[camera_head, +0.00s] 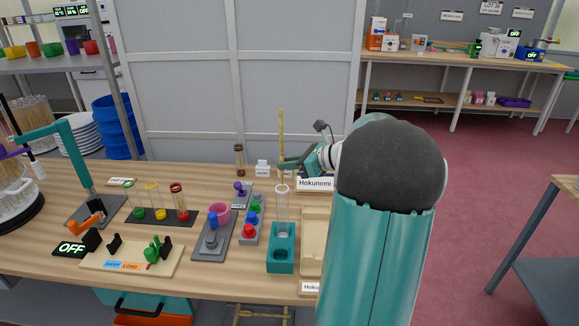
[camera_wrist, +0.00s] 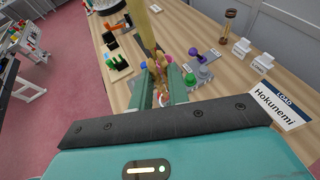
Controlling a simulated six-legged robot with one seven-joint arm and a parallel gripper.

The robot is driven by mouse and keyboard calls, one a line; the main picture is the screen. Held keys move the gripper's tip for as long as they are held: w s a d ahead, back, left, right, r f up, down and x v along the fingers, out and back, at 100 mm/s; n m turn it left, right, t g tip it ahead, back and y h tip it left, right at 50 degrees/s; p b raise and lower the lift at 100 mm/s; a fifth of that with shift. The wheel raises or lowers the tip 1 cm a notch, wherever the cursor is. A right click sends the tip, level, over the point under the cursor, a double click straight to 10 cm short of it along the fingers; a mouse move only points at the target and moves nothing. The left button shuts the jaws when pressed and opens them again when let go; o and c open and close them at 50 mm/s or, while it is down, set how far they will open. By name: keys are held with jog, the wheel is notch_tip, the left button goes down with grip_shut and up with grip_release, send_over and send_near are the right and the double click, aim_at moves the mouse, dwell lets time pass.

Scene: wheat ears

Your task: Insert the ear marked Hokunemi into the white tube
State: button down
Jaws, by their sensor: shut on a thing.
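My gripper (camera_head: 284,164) is shut on a long, straw-coloured wheat ear (camera_head: 281,132), held upright. In the wrist view the ear (camera_wrist: 142,25) rises from between my fingers (camera_wrist: 162,92). No label shows on the ear itself. A clear tube with a white rim (camera_head: 282,205) stands upright in a teal holder (camera_head: 280,262), just below my gripper in the head view. The ear's lower end shows near the tube's mouth; I cannot tell whether it is above or behind it. A Hokunemi sign (camera_head: 315,184) stands to the right; it also shows in the wrist view (camera_wrist: 277,106).
A rack with green-, yellow- and red-rimmed tubes (camera_head: 160,215) stands left. A grey button panel (camera_head: 250,232) and a grey stand with a pink ring (camera_head: 213,240) are beside the holder. A beige tray (camera_head: 311,238) lies right of it. A brown-capped jar (camera_head: 239,160) stands behind.

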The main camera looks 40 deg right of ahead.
aim_at(285, 185)
jog(key=shift+r, duration=1.85)
jog(key=shift+f, duration=5.65)
jog(key=shift+r, duration=0.15)
